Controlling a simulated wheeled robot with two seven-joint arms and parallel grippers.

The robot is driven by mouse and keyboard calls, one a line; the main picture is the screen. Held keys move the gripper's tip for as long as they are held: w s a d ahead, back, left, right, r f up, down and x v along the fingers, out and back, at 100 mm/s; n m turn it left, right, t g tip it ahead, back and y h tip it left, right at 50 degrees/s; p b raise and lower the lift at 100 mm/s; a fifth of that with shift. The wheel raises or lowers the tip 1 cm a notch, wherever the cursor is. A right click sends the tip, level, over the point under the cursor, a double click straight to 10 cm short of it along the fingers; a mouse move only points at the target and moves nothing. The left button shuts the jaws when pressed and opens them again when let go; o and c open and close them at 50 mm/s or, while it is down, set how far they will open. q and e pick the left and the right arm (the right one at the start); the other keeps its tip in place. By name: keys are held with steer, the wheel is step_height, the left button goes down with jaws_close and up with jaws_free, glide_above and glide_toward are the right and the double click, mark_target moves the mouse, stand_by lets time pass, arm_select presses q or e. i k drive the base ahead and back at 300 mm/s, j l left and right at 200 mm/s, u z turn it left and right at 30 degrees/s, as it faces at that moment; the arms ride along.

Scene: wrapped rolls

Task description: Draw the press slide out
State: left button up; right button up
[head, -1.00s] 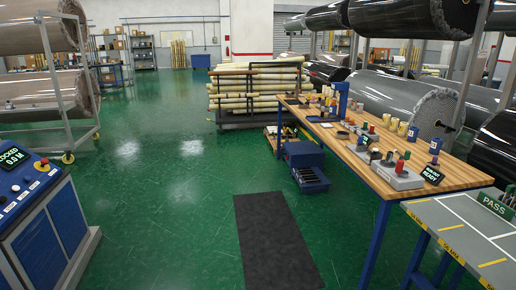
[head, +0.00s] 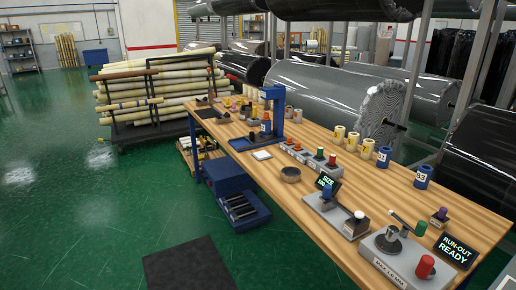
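A blue upright press (head: 278,112) stands on the far part of the wooden workbench (head: 300,215). An orange-topped piece shows at the press, under its head. A low blue base or slide (head: 241,144) lies flat at the press's foot, toward the bench's left edge. At this size I cannot tell how far the slide is out. A small white block (head: 261,155) lies in front of it. Neither of my grippers is in the head view.
A dark bowl (head: 290,174), coloured knobs, numbered spools and a run-out device (head: 404,262) stand on the bench. Green floor and a dark mat (head: 188,264) lie free at the left.

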mark_target(253, 139)
steer(key=i, duration=0.5)
steer(key=i+j+z, duration=0.1)
steer(key=z, duration=1.1)
steer(key=i+j+z, duration=0.2)
steer(key=j+z, duration=0.2)
steer(key=j, duration=0.25)
steer(key=i+j+z, duration=0.15)
steer(key=j+z, duration=0.25)
steer(key=j, duration=0.3)
steer(key=j+z, duration=0.35)
steer(key=j, duration=0.35)
steer(key=j+z, duration=0.1)
steer(key=j, duration=1.2)
steer(key=k+j, duration=0.15)
steer(key=j, duration=1.15)
steer(key=i+z, duration=0.05)
